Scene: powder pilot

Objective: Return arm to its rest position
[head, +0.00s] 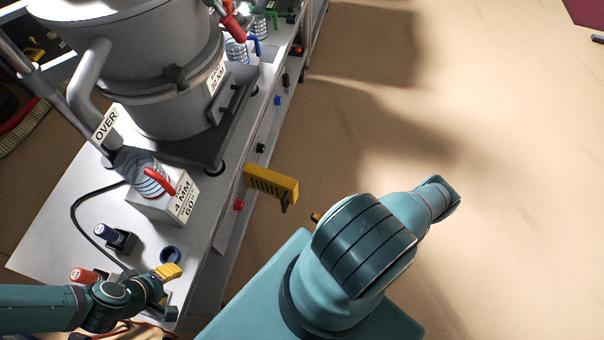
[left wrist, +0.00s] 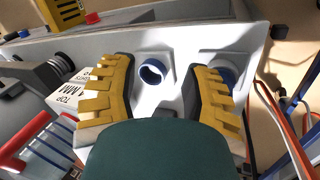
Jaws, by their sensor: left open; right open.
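My left gripper (head: 168,290) is low at the left in the head view, over the near end of the bench. In the left wrist view its two yellow ridged fingers (left wrist: 168,95) stand wide apart with nothing between them in grip. A blue ring (left wrist: 153,71) shows on the pale bench surface beyond the gap; the head view shows the ring (head: 170,255) just past the fingers. My right arm (head: 365,245) fills the lower middle of the head view, beside the bench.
A large grey vessel (head: 150,75) stands farther back.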

